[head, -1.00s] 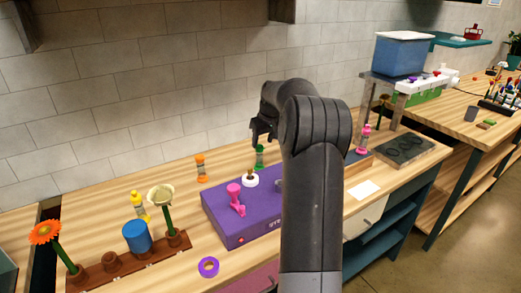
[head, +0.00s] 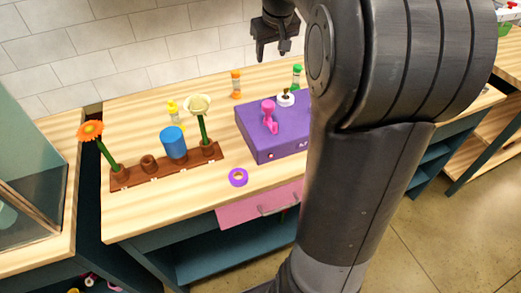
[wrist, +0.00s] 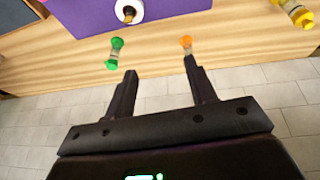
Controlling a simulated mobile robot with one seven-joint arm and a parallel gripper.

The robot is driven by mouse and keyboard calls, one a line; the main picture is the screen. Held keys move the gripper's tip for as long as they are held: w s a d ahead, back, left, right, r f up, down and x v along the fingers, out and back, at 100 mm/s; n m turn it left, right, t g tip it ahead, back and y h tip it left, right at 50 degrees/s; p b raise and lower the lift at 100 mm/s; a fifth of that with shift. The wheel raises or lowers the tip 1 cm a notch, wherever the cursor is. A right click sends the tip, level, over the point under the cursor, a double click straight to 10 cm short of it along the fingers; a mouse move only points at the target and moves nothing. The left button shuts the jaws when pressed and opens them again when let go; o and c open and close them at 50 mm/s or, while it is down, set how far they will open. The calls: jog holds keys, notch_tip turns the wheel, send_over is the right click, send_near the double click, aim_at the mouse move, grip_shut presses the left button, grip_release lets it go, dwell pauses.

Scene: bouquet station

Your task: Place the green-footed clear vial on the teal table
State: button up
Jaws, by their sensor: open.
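The green-footed clear vial (head: 297,76) stands upright on the wooden bench top, behind the purple box. In the wrist view it (wrist: 113,54) shows green ends and a clear middle, just beyond my left finger. My gripper (head: 271,50) is open and empty, above the back of the bench and a little left of the vial. In the wrist view the gap between the fingertips (wrist: 160,68) holds nothing. I cannot make out a teal table top in the current frames; the bench has a teal frame (head: 165,245).
An orange vial (head: 236,84) stands left of the green one, and a yellow vial (head: 174,112) farther left. The purple box (head: 265,135) carries a pink piece. A purple ring (head: 238,177) lies in front.

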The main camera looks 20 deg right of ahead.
jog(key=s+a, duration=1.1)
jog(key=s, duration=0.4)
jog(key=s+a+f, duration=0.2)
jog(key=s, duration=0.4)
jog(key=s+a+f+t, duration=0.1)
jog(key=s+f, duration=0.2)
jog(key=s, duration=0.3)
jog(key=shift+s+a+f+y, duration=0.15)
jog(key=shift+s+a+y, duration=0.2)
jog(key=shift+y, duration=0.05)
